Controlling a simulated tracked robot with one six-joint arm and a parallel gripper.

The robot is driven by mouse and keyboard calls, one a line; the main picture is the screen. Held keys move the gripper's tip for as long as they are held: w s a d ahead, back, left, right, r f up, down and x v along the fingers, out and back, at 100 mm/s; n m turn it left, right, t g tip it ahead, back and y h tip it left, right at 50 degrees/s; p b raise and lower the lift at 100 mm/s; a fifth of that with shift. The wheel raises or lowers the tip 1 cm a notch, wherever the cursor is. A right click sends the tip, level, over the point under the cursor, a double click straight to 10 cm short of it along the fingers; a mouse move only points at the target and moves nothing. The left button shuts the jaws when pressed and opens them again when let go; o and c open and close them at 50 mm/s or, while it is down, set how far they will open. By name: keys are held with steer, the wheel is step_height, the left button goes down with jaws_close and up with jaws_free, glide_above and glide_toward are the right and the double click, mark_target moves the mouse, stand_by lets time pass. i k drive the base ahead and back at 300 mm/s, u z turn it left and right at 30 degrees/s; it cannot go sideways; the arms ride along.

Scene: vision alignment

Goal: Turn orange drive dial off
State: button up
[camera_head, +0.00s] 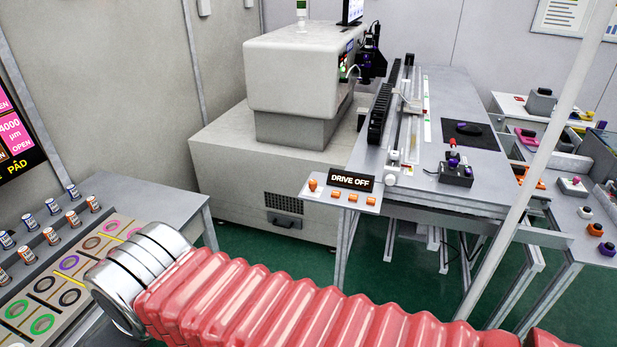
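A small grey panel (326,200) juts from the near left corner of the grey bench in the middle of the view. It bears a black sign (351,181) that reads DRIVE OFF. An orange dial (313,184) stands at the panel's left end. My arm, in a red ribbed sleeve with a silver metal collar, crosses the foreground below the panel and points left. My gripper is outside the view.
A large off-white machine (302,75) stands behind the panel. A white slanted pole (540,165) rises at right. A side table (160,210) at left holds small vials and coloured rings. Green floor (280,258) shows between panel and arm.

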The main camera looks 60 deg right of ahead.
mark_target(312, 183)
steer(key=k, duration=1.35)
steer(key=z, duration=0.25)
steer(key=i, duration=0.6)
steer(key=z, duration=0.75)
steer(key=i, duration=1.3)
steer(key=u, duration=0.05)
